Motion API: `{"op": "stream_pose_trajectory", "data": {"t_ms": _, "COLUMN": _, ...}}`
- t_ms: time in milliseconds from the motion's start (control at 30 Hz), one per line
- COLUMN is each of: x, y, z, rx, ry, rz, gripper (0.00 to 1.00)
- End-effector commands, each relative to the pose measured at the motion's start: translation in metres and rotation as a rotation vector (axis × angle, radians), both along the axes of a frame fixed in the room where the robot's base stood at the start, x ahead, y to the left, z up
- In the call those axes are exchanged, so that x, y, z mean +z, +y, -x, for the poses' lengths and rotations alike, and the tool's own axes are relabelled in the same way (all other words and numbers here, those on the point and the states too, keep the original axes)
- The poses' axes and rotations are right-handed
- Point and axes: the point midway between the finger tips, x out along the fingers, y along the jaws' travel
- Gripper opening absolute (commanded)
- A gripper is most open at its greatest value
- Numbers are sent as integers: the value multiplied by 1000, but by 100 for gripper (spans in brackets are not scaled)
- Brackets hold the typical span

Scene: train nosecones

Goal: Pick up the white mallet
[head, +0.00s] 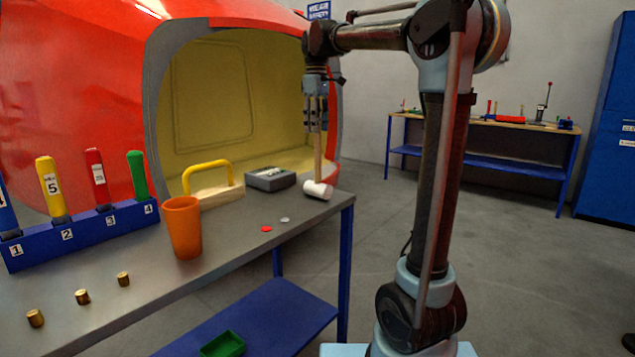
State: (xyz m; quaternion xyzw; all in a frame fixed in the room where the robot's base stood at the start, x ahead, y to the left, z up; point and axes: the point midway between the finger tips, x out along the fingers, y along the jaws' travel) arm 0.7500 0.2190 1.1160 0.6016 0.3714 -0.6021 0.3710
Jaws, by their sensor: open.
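The white mallet (318,189) is at the far right corner of the metal table. Its white head is at the tabletop, and its wooden handle stands up, nearly vertical. My gripper (316,128) points down over the mallet from above. Its fingers are open at the upper part of the handle. They overlap the handle in this view, and I cannot tell whether they touch it. The top of the handle is hidden by the gripper.
The metal table (225,256) also holds an orange cup (183,227), a grey box (270,179), a yellow-handled float (209,181), small discs, brass pieces and a blue rack (85,232) of numbered tools. The red nosecone (75,90) stands close behind.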

Motion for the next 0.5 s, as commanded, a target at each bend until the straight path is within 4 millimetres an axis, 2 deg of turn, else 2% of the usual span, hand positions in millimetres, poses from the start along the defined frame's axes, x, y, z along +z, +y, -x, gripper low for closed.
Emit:
{"op": "stream_pose_trajectory", "data": {"t_ms": 300, "x": -40, "y": -5, "z": 1, "rx": 0, "ry": 0, "rz": 0, "gripper": 43}}
{"op": "stream_pose_trajectory", "data": {"t_ms": 500, "x": -49, "y": -5, "z": 1, "rx": 0, "ry": 0, "rz": 0, "gripper": 43}}
